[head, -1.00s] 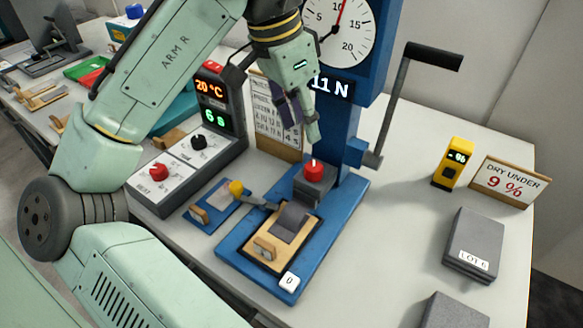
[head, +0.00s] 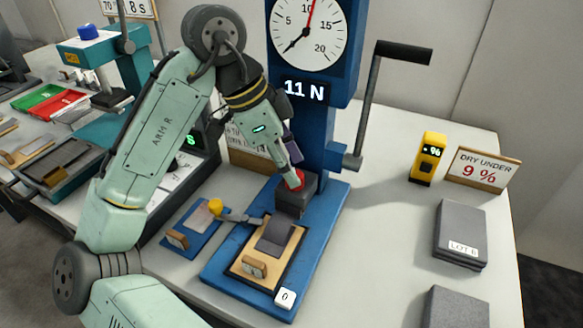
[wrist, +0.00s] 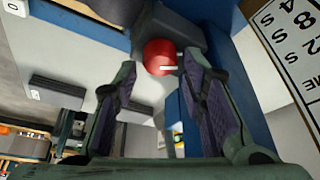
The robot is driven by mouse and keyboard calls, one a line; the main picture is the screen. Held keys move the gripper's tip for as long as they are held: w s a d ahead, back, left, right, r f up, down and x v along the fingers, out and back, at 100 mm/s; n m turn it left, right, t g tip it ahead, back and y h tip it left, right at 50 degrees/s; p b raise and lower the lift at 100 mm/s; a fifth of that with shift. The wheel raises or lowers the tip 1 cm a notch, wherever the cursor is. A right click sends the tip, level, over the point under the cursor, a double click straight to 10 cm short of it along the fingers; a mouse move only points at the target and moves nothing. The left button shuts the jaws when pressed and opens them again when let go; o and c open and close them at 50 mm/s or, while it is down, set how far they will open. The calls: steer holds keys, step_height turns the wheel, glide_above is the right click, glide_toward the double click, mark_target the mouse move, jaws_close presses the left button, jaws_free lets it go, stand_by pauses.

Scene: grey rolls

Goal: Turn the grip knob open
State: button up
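The red grip knob (head: 295,180) sits on top of a dark grey clamp block (head: 296,197) on the blue test stand (head: 338,205). In the wrist view the knob (wrist: 159,57) shows a white pointer mark and lies just beyond and between the two fingertips. My gripper (head: 293,170) points down at the knob, and its fingers partly hide it in the head view. In the wrist view my gripper (wrist: 158,78) is open, with a finger on each side and a gap to the knob. A grey strip (head: 277,235) lies below the block on a wooden plate.
The stand's dial reads above an "11 N" display (head: 304,91). A black-handled crank (head: 403,52) rises right of the column. A yellow meter (head: 427,158), a "DRY UNDER 9 %" sign (head: 482,170) and grey slabs (head: 461,236) stand right. A yellow-knobbed lever (head: 215,207) is at left.

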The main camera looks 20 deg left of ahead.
steer(key=shift+x, duration=0.85)
steer(key=shift+c, duration=0.3)
